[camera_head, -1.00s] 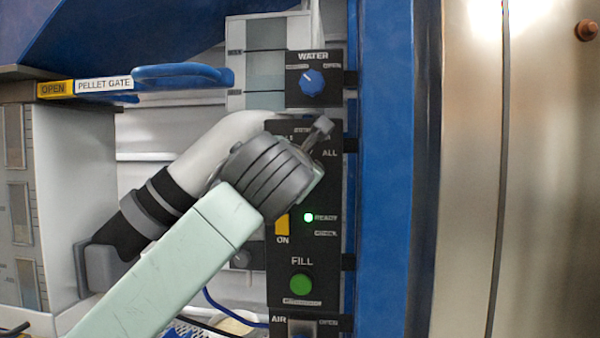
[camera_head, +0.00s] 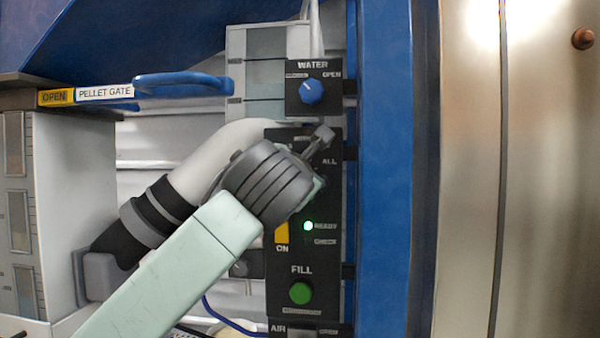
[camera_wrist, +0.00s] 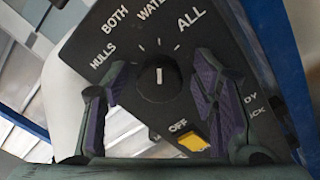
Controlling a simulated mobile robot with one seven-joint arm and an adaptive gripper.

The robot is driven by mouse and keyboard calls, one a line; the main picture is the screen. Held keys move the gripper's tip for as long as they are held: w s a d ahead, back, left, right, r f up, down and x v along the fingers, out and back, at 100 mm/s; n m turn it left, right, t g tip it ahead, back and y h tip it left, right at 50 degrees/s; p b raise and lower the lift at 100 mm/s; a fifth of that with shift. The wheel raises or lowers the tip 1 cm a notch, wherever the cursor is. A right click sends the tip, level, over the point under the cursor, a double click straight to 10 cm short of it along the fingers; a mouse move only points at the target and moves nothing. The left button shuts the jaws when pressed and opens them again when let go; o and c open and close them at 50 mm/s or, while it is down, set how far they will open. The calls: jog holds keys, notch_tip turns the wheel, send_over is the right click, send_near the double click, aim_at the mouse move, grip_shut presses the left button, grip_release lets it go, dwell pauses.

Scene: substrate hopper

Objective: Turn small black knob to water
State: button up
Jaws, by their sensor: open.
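The small black knob (camera_wrist: 159,78) sits on a black panel (camera_wrist: 92,48) in the wrist view. Its white pointer line stands upright in the picture, toward the marks below BOTH and WATER; I cannot tell exactly which mark it meets. HULLS, BOTH, WATER and ALL are printed around it, and OFF is below. My gripper (camera_wrist: 162,76) is open, with one purple-padded finger on each side of the knob and gaps to both. In the head view my gripper (camera_head: 319,143) is in front of the panel and hides the knob.
A blue knob (camera_head: 311,91) marked WATER and OPEN is on a separate panel above. A green FILL button (camera_head: 300,293) and lit READY light (camera_head: 308,226) are lower. A blue post (camera_head: 384,180) stands right.

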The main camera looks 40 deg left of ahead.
jog(key=shift+s, duration=0.1)
jog(key=v, duration=1.2)
jog(key=shift+a, duration=0.1)
